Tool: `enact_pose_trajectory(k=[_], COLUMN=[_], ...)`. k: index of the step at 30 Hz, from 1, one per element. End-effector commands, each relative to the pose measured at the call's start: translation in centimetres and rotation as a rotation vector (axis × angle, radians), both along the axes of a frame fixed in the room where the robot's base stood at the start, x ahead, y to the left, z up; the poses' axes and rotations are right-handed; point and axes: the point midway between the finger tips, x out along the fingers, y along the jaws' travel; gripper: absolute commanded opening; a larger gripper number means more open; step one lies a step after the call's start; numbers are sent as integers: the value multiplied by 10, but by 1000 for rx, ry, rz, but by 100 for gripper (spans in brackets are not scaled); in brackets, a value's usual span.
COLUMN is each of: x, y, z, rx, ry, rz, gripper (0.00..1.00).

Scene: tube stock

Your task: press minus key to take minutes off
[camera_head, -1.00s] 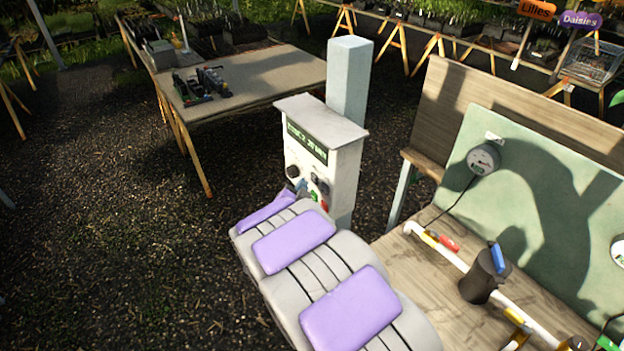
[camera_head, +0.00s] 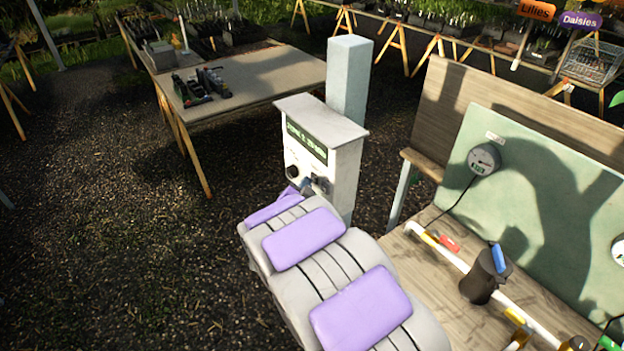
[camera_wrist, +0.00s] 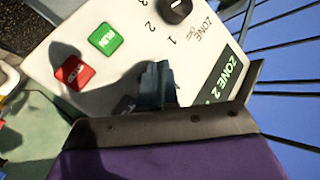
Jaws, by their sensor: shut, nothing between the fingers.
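The white control box (camera_head: 345,165) stands at a pale post, with a dark green display (camera_head: 307,141) whose small text I cannot read for certain. In the wrist view its panel (camera_wrist: 75,30) is tilted. It shows a black zone knob (camera_wrist: 175,10), a green RUN button (camera_wrist: 104,39) and a red STOP button (camera_wrist: 74,73). A dark key (camera_wrist: 124,105) lies in shadow, partly covered; I cannot read its mark. My gripper (camera_wrist: 157,74) is shut and empty, its tips over the panel beside this key. I cannot tell whether they touch. The minus key is not identifiable.
A workbench (camera_head: 440,285) with white pipe, a dark holder (camera_head: 483,276) and a green backboard (camera_head: 560,180) stands close on the right. A wooden table (camera_head: 270,72) with small dark devices stands behind left. The gravel at left is clear.

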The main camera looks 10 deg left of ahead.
Motion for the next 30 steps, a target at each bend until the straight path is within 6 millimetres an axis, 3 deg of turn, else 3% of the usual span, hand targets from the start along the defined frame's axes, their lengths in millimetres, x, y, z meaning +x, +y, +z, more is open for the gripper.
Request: enact_pose_trajectory(k=[21,30], x=[4,-5], y=[-3,4], z=[0,0], rx=[0,0], ry=[0,2], rz=[0,1], gripper=[0,0])
